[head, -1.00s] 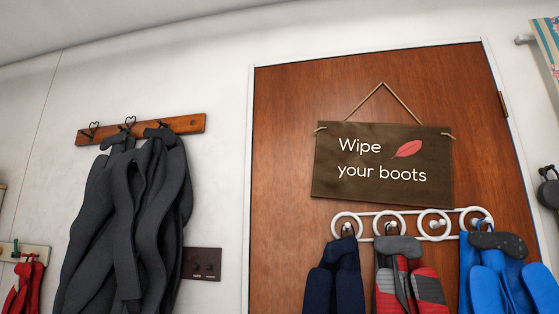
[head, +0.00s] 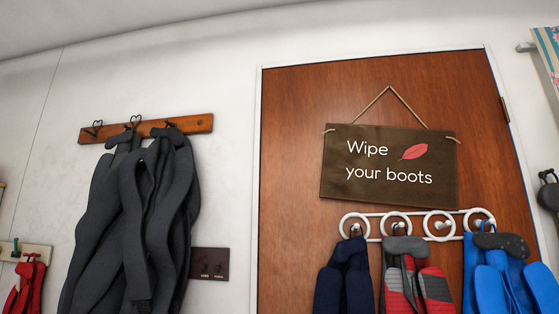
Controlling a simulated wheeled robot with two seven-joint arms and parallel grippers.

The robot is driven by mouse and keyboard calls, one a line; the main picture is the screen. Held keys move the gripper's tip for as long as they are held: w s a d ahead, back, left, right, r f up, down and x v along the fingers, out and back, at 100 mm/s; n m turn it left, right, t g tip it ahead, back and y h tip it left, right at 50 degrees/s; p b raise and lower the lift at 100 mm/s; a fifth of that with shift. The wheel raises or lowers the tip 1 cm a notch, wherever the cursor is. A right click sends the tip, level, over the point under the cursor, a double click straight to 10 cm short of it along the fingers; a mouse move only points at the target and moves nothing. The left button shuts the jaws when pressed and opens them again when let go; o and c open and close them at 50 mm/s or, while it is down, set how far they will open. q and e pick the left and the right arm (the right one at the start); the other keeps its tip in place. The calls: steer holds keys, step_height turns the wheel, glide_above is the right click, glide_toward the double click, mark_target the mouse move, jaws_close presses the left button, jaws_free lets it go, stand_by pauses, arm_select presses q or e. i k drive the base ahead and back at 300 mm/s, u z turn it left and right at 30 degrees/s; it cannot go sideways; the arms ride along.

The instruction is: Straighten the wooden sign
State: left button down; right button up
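The wooden sign (head: 388,188) hangs on the brown door (head: 290,150) in the head view. It is a dark brown board reading "Wipe your boots", with a red leaf at its upper right. A cord (head: 374,101) runs from its two upper corners up to a peak above the board. The board looks slightly tilted, its right end a little lower than its left in the picture. The camera view is itself skewed, so the true tilt is hard to judge. Neither gripper shows in the head view.
Below the sign a white ring rack (head: 410,224) holds navy, red-grey and blue gear. To the left a wooden rack (head: 190,125) holds dark grey garments (head: 135,225), above a dark switch plate (head: 210,263). Red gear (head: 26,285) hangs at the lower left.

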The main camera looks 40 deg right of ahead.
mark_target(403, 167)
steer(key=i, duration=1.15)
steer(key=z, duration=2.3)
steer(key=k, duration=0.35)
steer(key=u, duration=0.55)
